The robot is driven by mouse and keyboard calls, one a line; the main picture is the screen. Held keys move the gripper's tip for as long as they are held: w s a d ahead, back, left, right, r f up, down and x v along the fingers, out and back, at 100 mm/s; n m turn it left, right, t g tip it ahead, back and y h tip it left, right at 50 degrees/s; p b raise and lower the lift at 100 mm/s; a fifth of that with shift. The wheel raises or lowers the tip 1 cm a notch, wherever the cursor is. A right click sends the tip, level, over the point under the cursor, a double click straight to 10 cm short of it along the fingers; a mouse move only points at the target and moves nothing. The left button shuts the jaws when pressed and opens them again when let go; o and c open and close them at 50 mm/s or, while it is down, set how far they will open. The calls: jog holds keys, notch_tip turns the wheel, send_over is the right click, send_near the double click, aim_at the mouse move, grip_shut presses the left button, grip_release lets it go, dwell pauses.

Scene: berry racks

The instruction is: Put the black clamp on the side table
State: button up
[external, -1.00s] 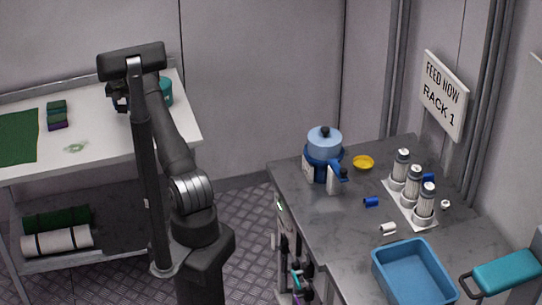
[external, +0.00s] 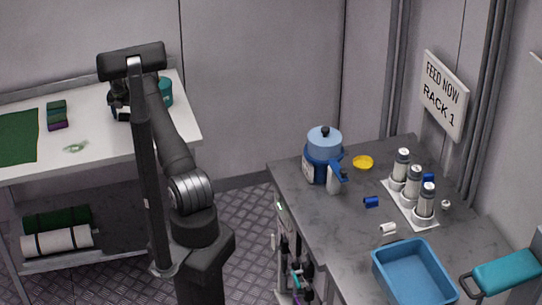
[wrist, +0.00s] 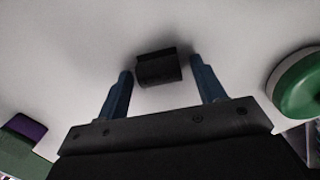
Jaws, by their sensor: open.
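The black clamp (wrist: 158,68) shows in the wrist view as a small dark block against the white top of the side table (external: 100,145). It is just beyond and between my fingertips, with visible gaps on both sides. My gripper (wrist: 160,78) is open, its two blue fingers spread apart. In the external view my gripper (external: 121,110) is low over the back right part of the white table, partly hidden by my arm. The clamp cannot be made out there.
A teal round object (external: 165,92) stands close to the right of my gripper. Stacked green and purple blocks (external: 57,116), a green mat (external: 20,136) and a small pale green item (external: 75,147) lie to the left. The table's front middle is clear.

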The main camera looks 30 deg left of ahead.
aim_at(124, 121)
jog(key=shift+r, duration=0.15)
notch_tip(124, 121, up, 12)
jog(key=s, duration=0.1)
jog(key=shift+s+d, duration=0.2)
jog(key=shift+d, duration=0.1)
jog(key=f, duration=0.4)
jog(key=w+f, duration=0.1)
jog(key=f, duration=0.7)
jog(key=shift+w+a+f, duration=0.2)
jog(key=shift+a+f, duration=0.05)
jog(key=shift+f, duration=0.15)
notch_tip(124, 121, up, 3)
jog(key=shift+r, duration=0.75)
